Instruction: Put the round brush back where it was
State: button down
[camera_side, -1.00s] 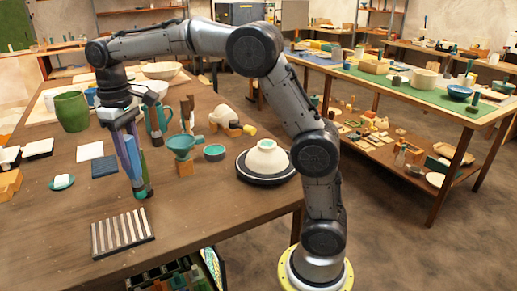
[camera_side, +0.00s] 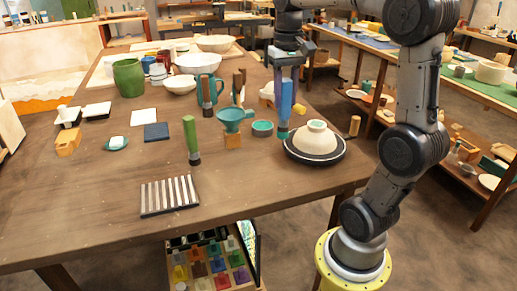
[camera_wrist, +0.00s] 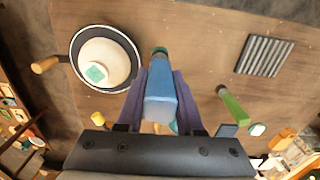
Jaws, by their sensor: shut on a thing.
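My gripper (camera_side: 286,98) is shut on a blue-handled tool (camera_wrist: 160,100) with a dark teal lower end, held upright; it also shows in the side view (camera_side: 285,105). I take it for a brush but cannot tell whether it is the round one. Its lower end is beside the left rim of the dark round plate (camera_side: 300,155); I cannot tell if it touches the table. A green-handled brush (camera_side: 191,135) stands dark end down behind the striped rack (camera_side: 170,196). A teal mug (camera_side: 211,88) stands at the back, with brown handles with dark ends by it.
A white dome (camera_side: 316,135) sits on the round plate. A teal funnel-shaped cup (camera_side: 232,116) on a wooden block and a small teal dish (camera_side: 262,128) stand left of my gripper. A wooden cylinder (camera_side: 354,126) is by the right edge.

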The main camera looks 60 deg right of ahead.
jog(key=shift+w+d+f, duration=0.1)
jog(key=shift+w+d, duration=0.05)
jog(key=shift+d, duration=0.2)
jog(key=w+d+f, duration=0.7)
jog(key=w+f, duration=0.4)
jog(key=f, duration=0.1)
jog(key=shift+d+f, duration=0.3)
jog(key=shift+f, duration=0.05)
jog(key=shift+f, duration=0.15)
jog(key=c, duration=0.5)
grip_release()
jog(key=shift+c, duration=0.2)
